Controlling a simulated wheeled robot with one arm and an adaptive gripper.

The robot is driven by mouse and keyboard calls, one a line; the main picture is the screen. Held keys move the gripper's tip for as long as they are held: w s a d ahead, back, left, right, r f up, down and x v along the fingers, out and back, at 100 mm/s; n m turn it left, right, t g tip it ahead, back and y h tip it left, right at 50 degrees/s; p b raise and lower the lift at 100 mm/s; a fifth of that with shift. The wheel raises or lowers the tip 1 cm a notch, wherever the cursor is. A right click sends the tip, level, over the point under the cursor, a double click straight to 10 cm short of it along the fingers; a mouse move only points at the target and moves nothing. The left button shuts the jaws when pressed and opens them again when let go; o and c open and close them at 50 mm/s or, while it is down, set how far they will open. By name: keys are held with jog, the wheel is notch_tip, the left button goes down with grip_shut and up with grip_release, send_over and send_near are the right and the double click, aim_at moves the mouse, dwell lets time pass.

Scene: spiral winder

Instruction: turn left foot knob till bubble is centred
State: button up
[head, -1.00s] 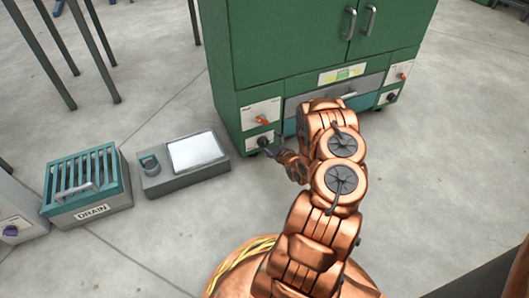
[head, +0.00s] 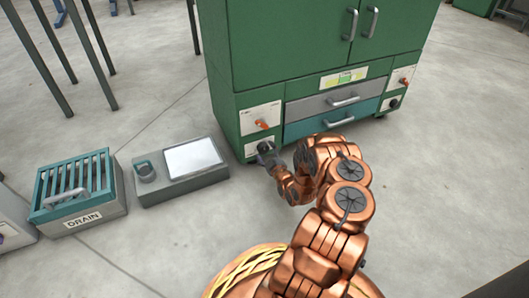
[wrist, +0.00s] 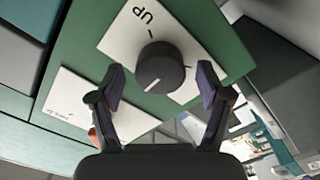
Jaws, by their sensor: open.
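The left foot knob (wrist: 162,68) is a dark round knob with a pale pointer line, on a white plate (wrist: 128,38) marked "UP". In the wrist view it sits between the two spread fingers of my gripper (wrist: 161,84), with a gap on each side. In the head view my gripper (head: 267,153) is at the cabinet's lower left corner and hides most of the knob. A white plate with a yellow-green level strip (head: 344,77) is on the green cabinet (head: 285,45); the bubble is too small to make out.
An orange switch (head: 262,124) is just above the knob. A grey drawer (head: 325,101) and a teal drawer (head: 312,124) are to the right, with another dark knob (head: 394,102) beyond. A grey tray (head: 181,184) and a DRAIN box (head: 88,221) stand on the floor at left.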

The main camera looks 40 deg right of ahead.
jog(key=shift+w+d, duration=0.25)
jog(key=shift+w, duration=0.4)
jog(key=shift+c, duration=0.2)
jog(key=c, duration=1.1)
